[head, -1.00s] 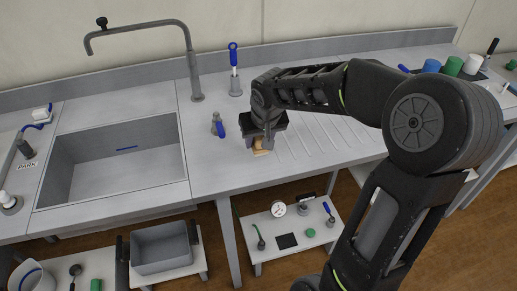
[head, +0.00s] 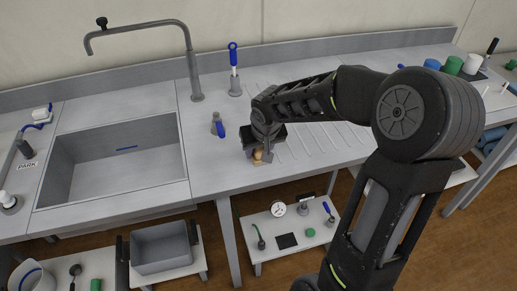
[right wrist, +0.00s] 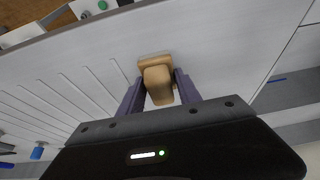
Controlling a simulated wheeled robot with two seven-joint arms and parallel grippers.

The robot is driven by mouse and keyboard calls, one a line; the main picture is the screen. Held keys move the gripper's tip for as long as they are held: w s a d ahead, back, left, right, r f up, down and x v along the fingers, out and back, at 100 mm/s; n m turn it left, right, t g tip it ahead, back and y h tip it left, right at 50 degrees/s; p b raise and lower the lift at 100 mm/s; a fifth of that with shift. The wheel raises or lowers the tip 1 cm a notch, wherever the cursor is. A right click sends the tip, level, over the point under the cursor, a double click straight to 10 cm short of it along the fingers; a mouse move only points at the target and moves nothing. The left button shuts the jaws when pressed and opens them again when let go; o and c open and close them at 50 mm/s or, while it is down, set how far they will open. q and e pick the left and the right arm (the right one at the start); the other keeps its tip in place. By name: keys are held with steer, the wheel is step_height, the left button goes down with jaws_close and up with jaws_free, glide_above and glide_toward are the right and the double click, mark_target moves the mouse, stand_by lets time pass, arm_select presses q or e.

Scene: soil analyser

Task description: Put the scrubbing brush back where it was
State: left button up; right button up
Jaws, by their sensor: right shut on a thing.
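The scrubbing brush appears to be the small tan wooden piece (head: 259,158) at the front of the counter right of the sink. It has a wider block and a narrower grip, clearer in the right wrist view (right wrist: 157,82). My right gripper (head: 258,150) is shut on it from above, with one finger on each side of the grip in the right wrist view. The brush is low over the counter (head: 215,175); I cannot tell whether it touches. Its bristles are hidden. My left gripper is not in view.
The sink (head: 115,165) lies left, under a tall tap (head: 190,60). The ribbed drainer area lies right.

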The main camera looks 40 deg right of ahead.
steer(key=o, duration=1.2)
steer(key=shift+f, duration=0.1)
steer(key=shift+r, duration=0.45)
steer(key=v, duration=1.1)
steer(key=shift+s+a+r, duration=0.1)
steer(key=shift+r, duration=0.1)
